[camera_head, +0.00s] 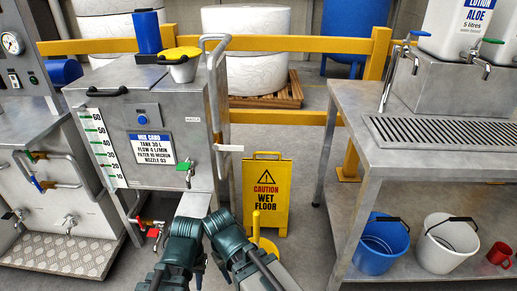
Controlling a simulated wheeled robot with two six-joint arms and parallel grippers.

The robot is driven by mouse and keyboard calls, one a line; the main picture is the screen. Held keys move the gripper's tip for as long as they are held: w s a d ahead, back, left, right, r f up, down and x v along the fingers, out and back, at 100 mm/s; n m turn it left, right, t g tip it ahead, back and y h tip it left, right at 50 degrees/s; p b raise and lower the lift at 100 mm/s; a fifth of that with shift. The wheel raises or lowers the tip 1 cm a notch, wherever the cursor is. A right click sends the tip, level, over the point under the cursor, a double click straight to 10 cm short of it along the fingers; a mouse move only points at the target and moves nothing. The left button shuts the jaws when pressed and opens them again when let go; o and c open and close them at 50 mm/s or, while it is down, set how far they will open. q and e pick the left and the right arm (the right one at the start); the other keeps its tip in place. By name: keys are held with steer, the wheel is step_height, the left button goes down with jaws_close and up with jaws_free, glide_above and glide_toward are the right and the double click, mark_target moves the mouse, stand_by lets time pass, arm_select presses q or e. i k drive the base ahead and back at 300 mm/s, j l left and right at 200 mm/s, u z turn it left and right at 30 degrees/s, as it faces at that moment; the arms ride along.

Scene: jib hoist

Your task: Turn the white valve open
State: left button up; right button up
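The white valve lever (229,148) sits on the grey pipe (214,90) at the right side of the steel mix tank (150,120). The lever lies roughly level, pointing right, across the pipe. My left gripper (188,222) and my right gripper (219,222) are at the bottom middle, close together, lower in the picture than the lever and apart from it. Their fingertips are small and dark, so I cannot tell whether they are open or shut. I see nothing held in either one.
A yellow wet floor sign (267,194) stands right of the pipe. A red-handled tap (140,222) and a green-handled tap (186,166) are on the tank. A steel bench (430,155) with a blue bucket (381,245) and a white bucket (447,243) is at right.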

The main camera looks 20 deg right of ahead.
mark_target(232, 148)
steer(key=k+l, duration=0.1)
steer(key=l, duration=0.3)
steer(key=k+l, duration=0.1)
steer(key=l, duration=0.3)
steer(key=k+l, duration=0.1)
steer(key=l, duration=0.3)
steer(key=k+l, duration=0.1)
steer(key=l, duration=0.3)
steer(key=k+l, duration=0.1)
steer(key=l, duration=0.35)
